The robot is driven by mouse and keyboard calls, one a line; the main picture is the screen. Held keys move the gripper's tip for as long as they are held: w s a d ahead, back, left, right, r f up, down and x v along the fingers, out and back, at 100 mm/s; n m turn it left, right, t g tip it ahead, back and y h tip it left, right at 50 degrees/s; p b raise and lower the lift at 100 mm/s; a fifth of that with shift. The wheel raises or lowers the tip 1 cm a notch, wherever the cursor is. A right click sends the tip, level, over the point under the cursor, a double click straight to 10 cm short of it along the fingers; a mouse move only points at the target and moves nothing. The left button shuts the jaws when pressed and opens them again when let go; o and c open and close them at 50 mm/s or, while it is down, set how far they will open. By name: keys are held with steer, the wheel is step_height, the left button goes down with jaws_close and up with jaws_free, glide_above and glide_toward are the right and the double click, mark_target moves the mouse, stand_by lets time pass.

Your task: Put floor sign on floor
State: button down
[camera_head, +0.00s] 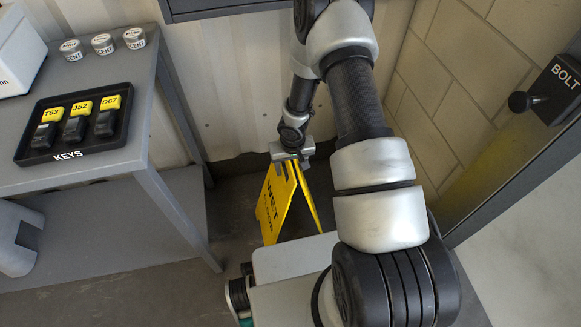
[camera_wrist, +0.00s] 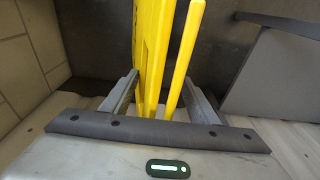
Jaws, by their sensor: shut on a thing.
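The yellow folding floor sign (camera_head: 272,209) reads "WET" and hangs upright below my gripper (camera_head: 289,158) in the head view, its two panels spread apart at the bottom. My gripper is shut on the top of the sign. In the wrist view the sign (camera_wrist: 150,55) shows as two yellow panels between the fingers of my gripper (camera_wrist: 160,98). The dark floor (camera_head: 232,222) lies behind and below the sign. My base hides the sign's lower end, so I cannot tell whether it touches the floor.
A grey table (camera_head: 118,150) with a lower shelf stands at the left. On it are a black key tray (camera_head: 72,148) and several scent tins (camera_head: 103,44). A corrugated wall (camera_head: 215,90) is behind the sign. A black bolt box (camera_head: 556,92) is at the right.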

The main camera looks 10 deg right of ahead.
steer(key=shift+f, duration=0.1)
steer(key=c, duration=0.7)
jaws_free()
